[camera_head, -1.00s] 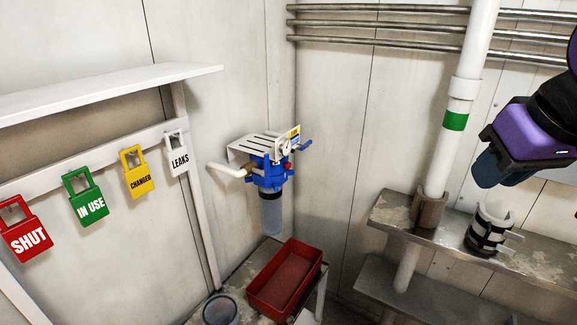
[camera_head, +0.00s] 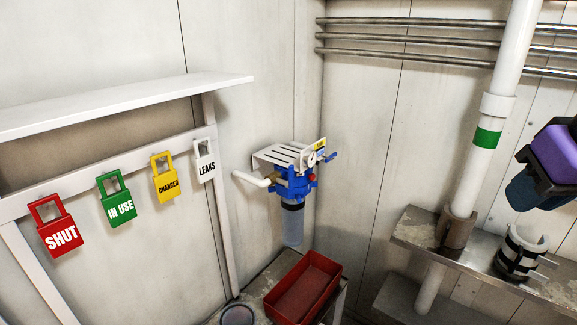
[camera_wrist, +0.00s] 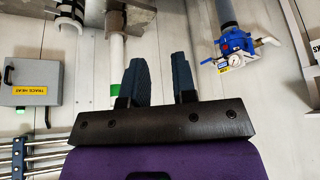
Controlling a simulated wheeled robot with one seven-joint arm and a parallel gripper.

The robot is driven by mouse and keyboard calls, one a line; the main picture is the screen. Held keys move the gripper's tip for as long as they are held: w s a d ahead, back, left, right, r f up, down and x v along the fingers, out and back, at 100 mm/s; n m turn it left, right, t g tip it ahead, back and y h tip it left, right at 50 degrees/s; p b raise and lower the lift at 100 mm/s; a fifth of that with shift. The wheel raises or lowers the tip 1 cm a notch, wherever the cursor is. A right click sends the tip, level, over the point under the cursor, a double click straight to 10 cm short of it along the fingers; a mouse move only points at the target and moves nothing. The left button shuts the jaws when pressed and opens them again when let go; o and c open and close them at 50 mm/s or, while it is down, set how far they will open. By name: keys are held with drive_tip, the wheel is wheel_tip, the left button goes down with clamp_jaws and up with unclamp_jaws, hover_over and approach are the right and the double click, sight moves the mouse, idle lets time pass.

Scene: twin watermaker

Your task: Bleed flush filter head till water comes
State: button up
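The flush filter has a blue head (camera_head: 296,184) under a white slotted bracket, with a clear bowl (camera_head: 291,226) hanging below it. A small gauge, a red part and a blue lever (camera_head: 330,157) show on the head. In the wrist view the filter head (camera_wrist: 236,44) appears inverted at the upper right, with its gauge and white pipe. My gripper (camera_wrist: 160,75) is open and empty, its two dark fingers apart and clear of the filter. In the head view only part of my purple wrist shows at the right edge, and the fingertips are not clear.
A red tray (camera_head: 303,288) and a round container (camera_head: 238,315) sit on the bench below the filter. Tags SHUT (camera_head: 62,238), IN USE (camera_head: 120,207), CHANGED (camera_head: 165,185) and LEAKS (camera_head: 206,169) hang left. A white pipe (camera_head: 482,165) and metal shelf (camera_head: 425,236) stand right.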

clamp_jaws()
idle(1.8)
